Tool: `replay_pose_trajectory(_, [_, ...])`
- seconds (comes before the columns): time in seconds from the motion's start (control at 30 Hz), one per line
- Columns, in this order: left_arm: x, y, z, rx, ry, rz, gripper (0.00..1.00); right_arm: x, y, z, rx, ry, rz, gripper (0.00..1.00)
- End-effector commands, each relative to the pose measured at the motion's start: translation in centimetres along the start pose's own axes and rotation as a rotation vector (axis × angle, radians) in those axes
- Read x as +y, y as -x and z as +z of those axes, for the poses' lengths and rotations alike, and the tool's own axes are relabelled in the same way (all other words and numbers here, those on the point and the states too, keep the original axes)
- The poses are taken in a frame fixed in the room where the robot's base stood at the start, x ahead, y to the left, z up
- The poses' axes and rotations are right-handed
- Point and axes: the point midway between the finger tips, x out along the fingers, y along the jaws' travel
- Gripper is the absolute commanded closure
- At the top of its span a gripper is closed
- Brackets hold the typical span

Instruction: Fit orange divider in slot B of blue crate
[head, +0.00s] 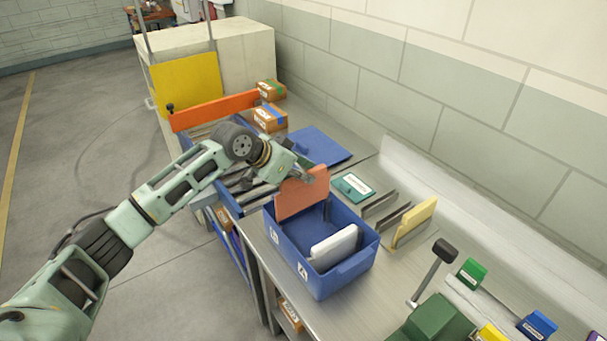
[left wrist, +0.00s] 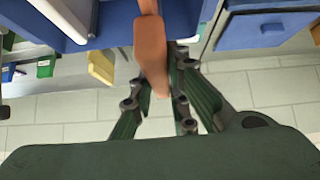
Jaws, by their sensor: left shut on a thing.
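The orange divider (head: 302,194) is upright at the far left end of the blue crate (head: 345,274), its lower part hidden behind the crate's near wall. I cannot tell how deep it sits or whether it is in a slot. My left gripper (head: 308,178) is shut on its upper edge. In the left wrist view the orange divider (left wrist: 151,45) is between the fingers of my left gripper (left wrist: 158,88). A white divider (head: 334,247) stands inside the crate nearer its right end. Small white labels are on the crate's outside; their letters are too small to read. My right gripper is not in view.
A yellow divider (head: 416,221) stands in a metal rack right of the crate. A teal labelled piece (head: 354,187) and a blue panel (head: 318,146) lie behind. A green device with a black-knobbed lever (head: 444,251) stands front right. A conveyor with an orange rail (head: 214,111) is at left.

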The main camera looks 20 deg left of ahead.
Motion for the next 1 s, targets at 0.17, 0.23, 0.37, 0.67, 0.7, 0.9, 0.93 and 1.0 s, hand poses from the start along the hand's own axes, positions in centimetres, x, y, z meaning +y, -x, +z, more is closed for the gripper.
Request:
replay_pose_trajectory(0.17, [0.0, -0.3, 0.2, 0.001, 0.0, 0.0, 1.0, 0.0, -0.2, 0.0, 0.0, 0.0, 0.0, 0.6])
replay_pose_trajectory(0.23, [0.0, -0.4, 0.4, 0.001, 0.0, 0.0, 1.0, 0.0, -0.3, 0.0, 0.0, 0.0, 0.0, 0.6])
replay_pose_trajectory(0.37, [0.0, -0.6, 0.6, 0.001, 0.0, 0.0, 1.0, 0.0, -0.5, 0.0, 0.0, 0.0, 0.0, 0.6])
replay_pose_trajectory(0.67, [0.0, -1.1, 1.1, 0.001, 0.0, 0.0, 1.0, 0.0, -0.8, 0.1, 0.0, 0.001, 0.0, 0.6])
replay_pose_trajectory(0.7, [0.0, -1.2, 1.2, 0.001, 0.0, 0.0, 1.0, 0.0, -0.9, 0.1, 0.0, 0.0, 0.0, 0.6])
replay_pose_trajectory(0.9, [-0.1, -1.6, 1.6, 0.001, 0.0, 0.0, 1.0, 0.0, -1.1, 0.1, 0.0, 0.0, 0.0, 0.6])
replay_pose_trajectory(0.93, [-0.1, -1.6, 1.6, 0.001, 0.0, 0.0, 1.0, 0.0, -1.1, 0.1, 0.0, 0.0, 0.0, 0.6])
replay_pose_trajectory(1.0, [-0.1, -1.7, 1.7, 0.001, 0.0, 0.0, 1.0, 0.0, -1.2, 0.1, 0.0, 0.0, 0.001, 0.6])
